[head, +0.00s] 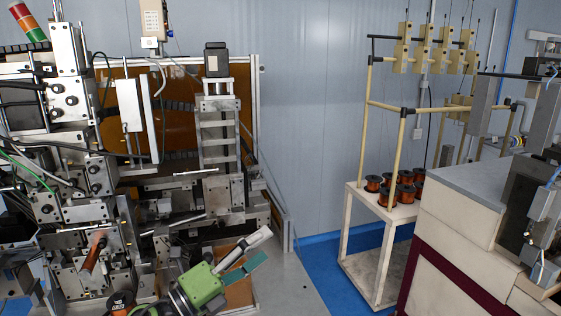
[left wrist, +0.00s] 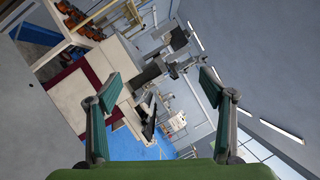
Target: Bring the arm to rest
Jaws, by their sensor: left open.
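My left gripper (head: 258,248) has a green body and teal finger pads. In the head view it is at the bottom centre, in front of the winding machine (head: 215,190), pointing up and to the right. Its fingers are apart, with nothing between them. The left wrist view also shows the left gripper (left wrist: 158,84) open and empty, with the room beyond it tilted. A copper-coloured piece (head: 93,252) sits on the machine at lower left. A copper wire spool (head: 121,302) is at the bottom edge, partly cut off. My right gripper is in neither view.
A white-topped stand (head: 352,200) holds several copper spools (head: 388,190) under a beige frame. A cream and maroon cabinet (head: 455,235) stands at right. Blue floor (head: 345,265) lies between machine and cabinet. Air right of the gripper looks free.

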